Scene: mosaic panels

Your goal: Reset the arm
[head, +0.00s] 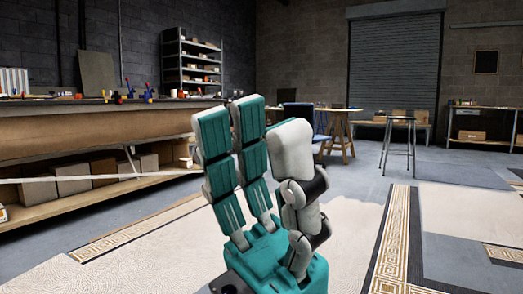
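My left gripper (264,130) stands in the middle of the head view. Its teal and grey fingers point upward, two on the left and one thicker finger on the right. The fingers are spread apart, with nothing visible between them. Its teal palm is at the bottom of the picture. The rest of my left arm is out of view below. My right gripper is not in view. No object is held.
A long wooden workbench (70,130) with boxes on its lower shelf runs along the left. Mosaic panels (135,250) lie on the floor. A stool (398,145), a trestle table (340,130) and a shelf rack (172,65) stand farther back. The grey floor between is open.

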